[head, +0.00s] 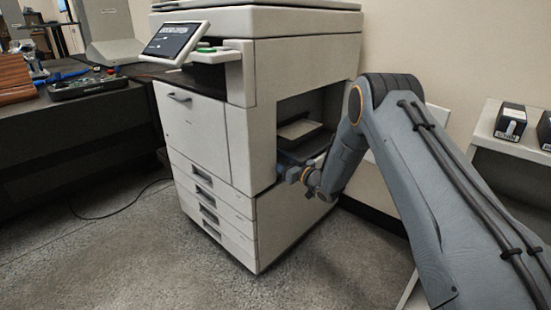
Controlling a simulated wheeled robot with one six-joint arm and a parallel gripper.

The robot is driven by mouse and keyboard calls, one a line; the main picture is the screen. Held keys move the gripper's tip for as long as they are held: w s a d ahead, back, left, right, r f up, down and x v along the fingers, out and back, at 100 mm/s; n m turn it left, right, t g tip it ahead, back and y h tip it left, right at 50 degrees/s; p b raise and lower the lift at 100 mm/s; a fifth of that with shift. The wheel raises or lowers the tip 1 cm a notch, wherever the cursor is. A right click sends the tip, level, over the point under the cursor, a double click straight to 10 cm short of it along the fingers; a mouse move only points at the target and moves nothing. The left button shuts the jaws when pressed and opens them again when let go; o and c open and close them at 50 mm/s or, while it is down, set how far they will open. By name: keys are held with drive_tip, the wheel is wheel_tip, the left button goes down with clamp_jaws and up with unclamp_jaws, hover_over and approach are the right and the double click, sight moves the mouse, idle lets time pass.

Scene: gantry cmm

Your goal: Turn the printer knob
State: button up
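The large light-grey office printer (192,122) stands on the floor in the middle of the head view. Its right side has an open dark recess with a pale tray-like part (299,129) inside. My arm reaches in from the right, and my gripper (288,171) is at the lower front edge of this recess. A small blue part shows beside the gripper; I cannot tell whether it belongs to the printer. No knob can be made out. The fingers are too small and partly hidden, so I cannot tell whether they are open or touching anything.
A dark table (85,122) with a black device (88,87) stands at the left. A pale shelf (520,149) with small black boxes (510,121) is at the right. A black cable (120,207) lies on the grey floor. The floor in front of the printer is clear.

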drive_tip(key=p+v, duration=0.1)
drive_tip(key=v, duration=0.7)
drive_tip(key=shift+p, duration=0.4)
